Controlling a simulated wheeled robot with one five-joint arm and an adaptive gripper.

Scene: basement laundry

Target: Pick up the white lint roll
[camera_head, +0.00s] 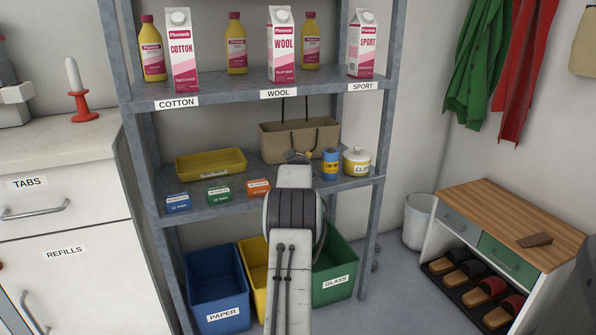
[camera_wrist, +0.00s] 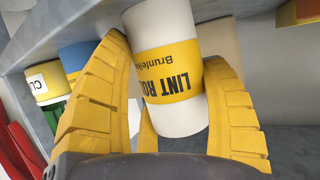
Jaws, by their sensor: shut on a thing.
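The white lint roll (camera_wrist: 163,28) has a yellow band reading LINT ROLL and fills the middle of the wrist view, where its lettering is upside down. My gripper (camera_wrist: 168,62) is shut on it, with one yellow ribbed finger on each side. In the head view my gripper (camera_head: 297,156) is over the middle shelf, and my arm hides the white roll. Whether the roll touches the shelf cannot be told. A blue roll with a yellow band (camera_head: 330,164) stands just right of my gripper; it also shows in the wrist view (camera_wrist: 73,58).
A white-and-yellow clips pot (camera_head: 357,163) stands right of the blue roll. Behind is a paper bag (camera_head: 276,138). To the left are a yellow tray (camera_head: 210,164) and small blue, green and orange boxes (camera_head: 218,195). The upper shelf (camera_head: 230,91) with bottles and cartons is overhead.

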